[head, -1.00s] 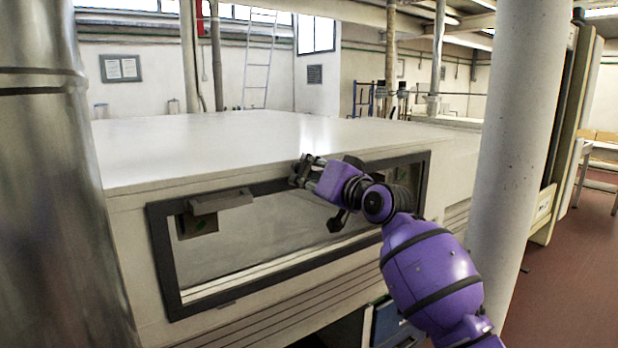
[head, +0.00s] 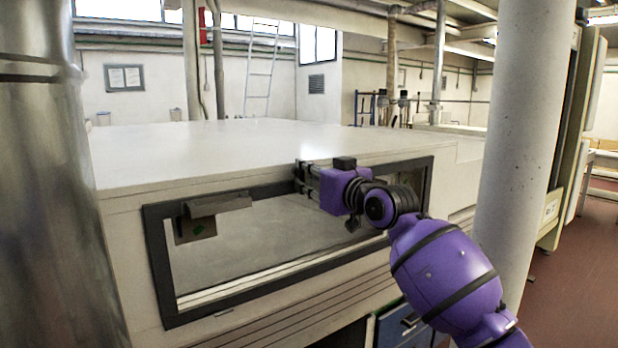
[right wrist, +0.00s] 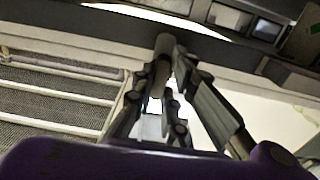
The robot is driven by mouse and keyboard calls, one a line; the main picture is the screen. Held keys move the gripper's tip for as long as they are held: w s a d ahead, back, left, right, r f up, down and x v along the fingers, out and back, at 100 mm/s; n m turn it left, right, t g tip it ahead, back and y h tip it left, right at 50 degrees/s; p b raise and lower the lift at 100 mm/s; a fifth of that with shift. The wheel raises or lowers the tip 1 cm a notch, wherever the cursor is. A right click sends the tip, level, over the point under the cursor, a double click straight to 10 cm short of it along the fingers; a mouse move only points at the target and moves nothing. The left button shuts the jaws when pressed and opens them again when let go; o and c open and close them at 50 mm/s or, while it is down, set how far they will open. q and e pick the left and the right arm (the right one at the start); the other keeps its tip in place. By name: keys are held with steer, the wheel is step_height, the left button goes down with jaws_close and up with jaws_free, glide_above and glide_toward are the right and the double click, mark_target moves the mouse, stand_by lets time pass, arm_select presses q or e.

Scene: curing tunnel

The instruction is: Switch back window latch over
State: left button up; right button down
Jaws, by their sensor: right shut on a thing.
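A dark-framed window (head: 155,255) is set in the side of the pale machine. A dark bracket with a hanging plate (head: 196,226) sits at its upper left. My purple right arm reaches in from the lower right, and its gripper (head: 303,178) is at the upper edge of the window frame. In the right wrist view, the gripper (right wrist: 160,92) is shut on a grey rounded piece (right wrist: 164,44), which I take to be the window latch. The fingers hide most of the latch in the head view. My left gripper is not in view.
The machine's flat white top (head: 230,145) is bare. A pale round pillar (head: 525,130) stands close on the right, and a shiny metal cylinder (head: 45,190) on the left. A blue drawer front (head: 392,328) shows below the machine.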

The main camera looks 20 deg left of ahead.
steer(key=shift+r, duration=0.2)
steer(key=c, duration=1.8)
jaws_free()
steer(key=shift+o, duration=0.2)
steer(key=shift+f, duration=0.1)
steer(key=v, duration=1.2)
